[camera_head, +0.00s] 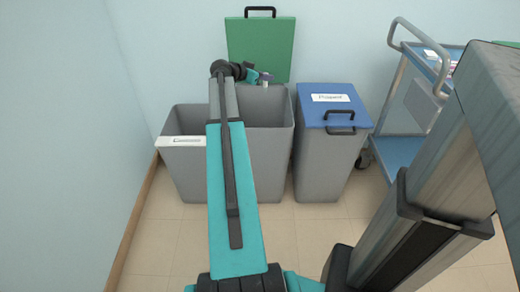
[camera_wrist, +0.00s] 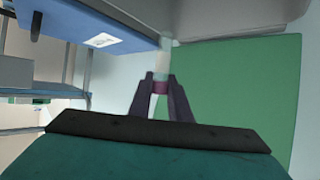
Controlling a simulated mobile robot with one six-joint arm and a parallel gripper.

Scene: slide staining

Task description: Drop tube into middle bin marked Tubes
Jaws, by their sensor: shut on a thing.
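The middle bin (camera_head: 270,140) is grey, and its green lid (camera_head: 260,48) stands raised against the wall. The lid also fills the right of the wrist view (camera_wrist: 235,95). My arm crosses the bin's front, and no Tubes label is visible. My gripper (camera_head: 264,77) is over the bin's opening, near the raised lid. In the wrist view, my gripper (camera_wrist: 161,84) is shut on a small pale, translucent tube (camera_wrist: 160,68) with a pinkish part between the fingertips. The tube is too small to make out clearly in the head view.
An open grey bin (camera_head: 186,175) with a white label stands at left. A grey bin with a shut blue lid (camera_head: 333,97) stands close at right, its lid also large in the wrist view (camera_wrist: 90,22). A metal trolley (camera_head: 402,148) stands further right.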

